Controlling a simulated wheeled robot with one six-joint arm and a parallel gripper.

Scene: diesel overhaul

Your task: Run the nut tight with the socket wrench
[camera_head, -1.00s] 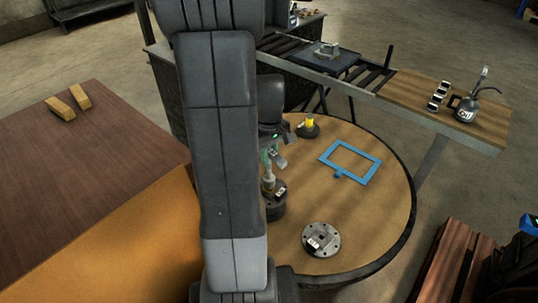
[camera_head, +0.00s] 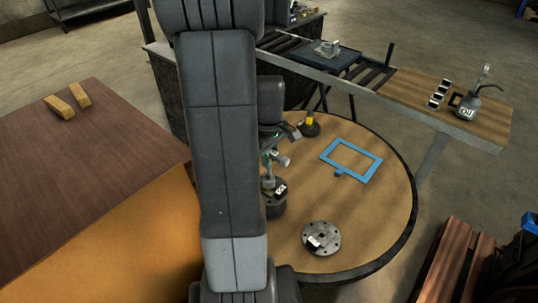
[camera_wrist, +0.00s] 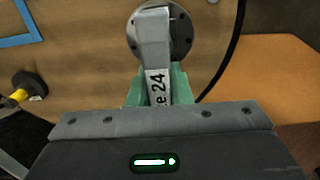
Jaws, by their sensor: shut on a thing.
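My gripper (camera_wrist: 160,88) has its green fingers shut on the grey socket wrench (camera_wrist: 153,38), whose dark label ends in "24" in the wrist view. The wrench points down over a dark round fixture (camera_wrist: 181,36) with bolt holes. In the head view my gripper (camera_head: 268,158) is partly behind my own arm.
The round wooden table (camera_head: 375,215) also holds a grey flanged disc (camera_head: 321,239), a blue rectangular frame (camera_head: 371,172) and a dark stand with a yellow piece (camera_head: 310,126). Two wooden blocks (camera_head: 60,107) lie on the left bench.

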